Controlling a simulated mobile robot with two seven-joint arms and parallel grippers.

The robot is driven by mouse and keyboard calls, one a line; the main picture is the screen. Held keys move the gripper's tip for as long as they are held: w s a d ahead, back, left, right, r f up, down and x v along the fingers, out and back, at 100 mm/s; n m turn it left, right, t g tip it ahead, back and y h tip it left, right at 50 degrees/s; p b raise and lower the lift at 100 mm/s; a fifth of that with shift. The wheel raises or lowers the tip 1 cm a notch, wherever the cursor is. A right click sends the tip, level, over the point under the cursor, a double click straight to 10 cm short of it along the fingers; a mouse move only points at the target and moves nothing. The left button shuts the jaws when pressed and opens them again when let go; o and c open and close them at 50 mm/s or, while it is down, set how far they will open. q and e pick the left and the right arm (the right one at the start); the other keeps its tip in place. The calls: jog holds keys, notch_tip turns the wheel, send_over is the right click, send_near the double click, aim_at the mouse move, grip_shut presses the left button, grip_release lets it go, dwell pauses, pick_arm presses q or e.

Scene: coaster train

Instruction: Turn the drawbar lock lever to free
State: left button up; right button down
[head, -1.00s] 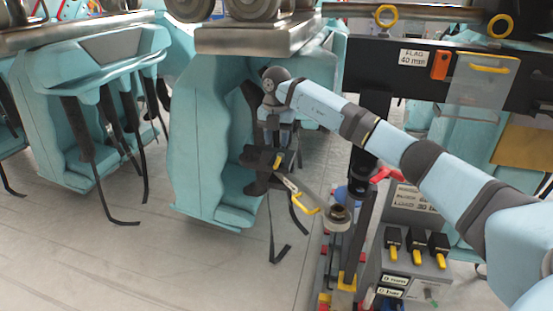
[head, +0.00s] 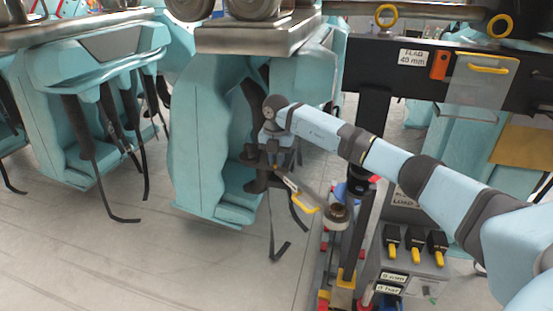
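My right gripper (head: 267,168) is dark and points down in front of the teal seat (head: 205,150), at the upper left end of a grey metal bar (head: 308,195). The bar slopes down right to a round metal pivot (head: 337,214) on a post. A yellow looped handle (head: 305,203) sits along the bar. This bar looks like the drawbar lock lever, but no label on it can be read. The gripper is at or very near the bar's end. Its fingertips blend with dark parts behind, so I cannot tell whether they grip it. My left gripper is out of view.
A grey control box (head: 415,265) with several black-and-yellow switches stands right of the post. A black beam (head: 420,68) with a "FLAG 40 mm" label crosses above my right arm. Black straps (head: 275,240) hang below the seat. The floor (head: 150,260) at left is clear.

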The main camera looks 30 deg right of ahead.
dwell(0.3)
jog(key=n, duration=0.2)
jog(key=s+d+n, duration=0.1)
jog(key=n, duration=0.1)
jog(key=d+n+b, duration=0.1)
jog(key=n, duration=0.1)
jog(key=shift+s+d, duration=0.15)
jog(key=shift+s, duration=0.05)
jog(key=n, duration=0.1)
jog(key=d+n, duration=0.1)
jog(key=n, duration=0.1)
jog(key=n+b, duration=0.1)
jog(key=shift+s+d+n, duration=0.1)
jog(key=shift+d+n, duration=0.25)
jog(key=shift+n, duration=0.05)
jog(key=shift+d+n+b, duration=0.15)
jog(key=shift+d+n, duration=0.2)
jog(key=shift+n, duration=0.45)
jog(key=shift+d+n+b, duration=0.15)
jog(key=shift+d+n, duration=0.15)
jog(key=shift+n, duration=0.5)
jog(key=c, duration=1.1)
grip_release()
jog(key=shift+c, duration=0.2)
